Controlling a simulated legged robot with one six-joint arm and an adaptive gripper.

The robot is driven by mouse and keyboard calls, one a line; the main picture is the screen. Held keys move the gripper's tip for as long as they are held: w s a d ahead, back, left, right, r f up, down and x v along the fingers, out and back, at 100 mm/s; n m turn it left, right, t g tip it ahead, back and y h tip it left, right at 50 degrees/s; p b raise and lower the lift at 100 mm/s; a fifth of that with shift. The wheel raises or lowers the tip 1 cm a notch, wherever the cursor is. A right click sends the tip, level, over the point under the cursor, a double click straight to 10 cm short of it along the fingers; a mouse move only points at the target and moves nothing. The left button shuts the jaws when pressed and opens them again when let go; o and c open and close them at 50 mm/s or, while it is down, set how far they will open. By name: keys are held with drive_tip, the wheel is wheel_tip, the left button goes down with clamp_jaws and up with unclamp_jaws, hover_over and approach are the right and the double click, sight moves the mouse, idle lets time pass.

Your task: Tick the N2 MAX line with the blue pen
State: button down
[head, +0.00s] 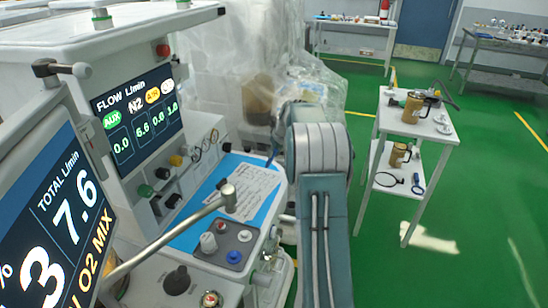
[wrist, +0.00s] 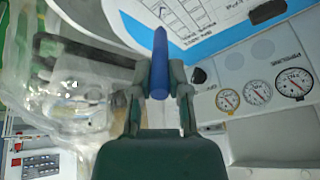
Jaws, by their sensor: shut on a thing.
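My gripper (wrist: 158,92) is shut on the blue pen (wrist: 159,62), with the pen's tip pointing up in the wrist view. The white checklist sheet (head: 246,190) lies on a blue surface (head: 203,226) on the machine's worktop. In the wrist view the sheet (wrist: 215,18) shows a printed grid and upside-down text, partly cut off. The pen's tip overlaps the blue border by the sheet; I cannot tell whether it touches. The N2 MAX line is not readable. In the head view my arm hides most of the gripper; a bit of blue pen (head: 273,152) shows beside it.
The flow display (head: 138,118) and a tilted screen (head: 55,220) stand at left. A metal lever (head: 185,228) and a knob panel (head: 225,243) sit in front of the sheet. Gauges (wrist: 258,92) line the machine. A small white trolley (head: 418,127) stands at right.

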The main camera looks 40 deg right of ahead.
drive_tip(key=shift+r, duration=2.35)
drive_tip(key=shift+s, duration=0.1)
